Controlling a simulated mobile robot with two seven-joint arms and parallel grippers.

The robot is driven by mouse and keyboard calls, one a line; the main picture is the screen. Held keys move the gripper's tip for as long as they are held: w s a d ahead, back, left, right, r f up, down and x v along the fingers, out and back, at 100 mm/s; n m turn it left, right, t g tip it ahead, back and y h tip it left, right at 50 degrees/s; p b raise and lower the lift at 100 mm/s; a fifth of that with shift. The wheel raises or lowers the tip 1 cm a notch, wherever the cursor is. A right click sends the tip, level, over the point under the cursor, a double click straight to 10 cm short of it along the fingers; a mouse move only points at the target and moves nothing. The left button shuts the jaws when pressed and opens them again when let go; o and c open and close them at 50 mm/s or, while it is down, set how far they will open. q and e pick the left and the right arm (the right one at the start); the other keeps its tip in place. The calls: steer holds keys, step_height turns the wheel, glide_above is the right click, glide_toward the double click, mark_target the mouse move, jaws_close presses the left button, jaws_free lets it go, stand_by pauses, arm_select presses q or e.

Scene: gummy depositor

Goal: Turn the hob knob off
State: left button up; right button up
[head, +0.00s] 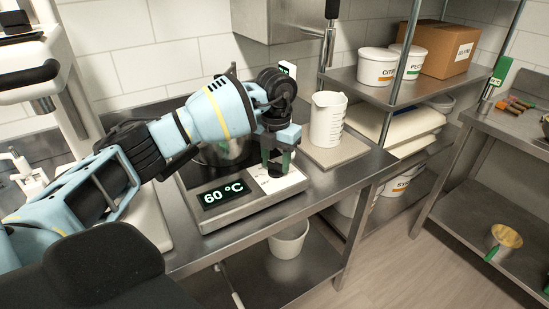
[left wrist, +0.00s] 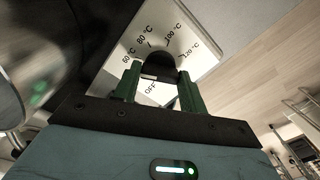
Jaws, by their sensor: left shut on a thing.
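The hob (head: 225,212) stands on the steel bench, and its green display (head: 223,195) reads 60 °C. My left gripper (head: 279,165) reaches down to the dark hob knob (head: 276,178) at the right of the display. In the left wrist view its two green fingers (left wrist: 158,88) stand on either side of the knob (left wrist: 157,66), shut on it. The white dial plate (left wrist: 140,42) carries the marks OFF, 60, 80, 100 and 120 °C. The fingers partly hide the knob, so I cannot tell its pointer position. My right gripper is not in view.
A metal pot (head: 226,152) sits on the hob behind my left arm; its shiny side fills the left of the left wrist view. A white measuring jug (head: 327,120) stands on a board (head: 347,155) to the right. Shelves hold tubs and a cardboard box (head: 445,50).

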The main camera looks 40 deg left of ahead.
arm_select(q)
steer(key=n+p, duration=0.1)
steer(key=n, duration=0.1)
steer(key=n+p, duration=0.1)
steer(key=n, duration=0.1)
steer(key=n+p, duration=0.2)
steer(key=shift+r, duration=0.35)
steer(key=shift+n, duration=0.5)
steer(key=shift+f+n+p, duration=0.1)
steer(key=shift+n+p, duration=0.45)
steer(key=shift+n, duration=0.35)
steer(key=shift+f+n, duration=0.15)
steer(key=shift+n, duration=0.75)
steer(key=n, duration=0.6)
steer(key=shift+f, duration=0.1)
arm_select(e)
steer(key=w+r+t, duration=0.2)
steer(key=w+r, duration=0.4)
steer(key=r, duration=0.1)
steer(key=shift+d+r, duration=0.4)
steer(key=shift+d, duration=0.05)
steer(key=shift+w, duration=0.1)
arm_select(q)
steer(key=o, duration=1)
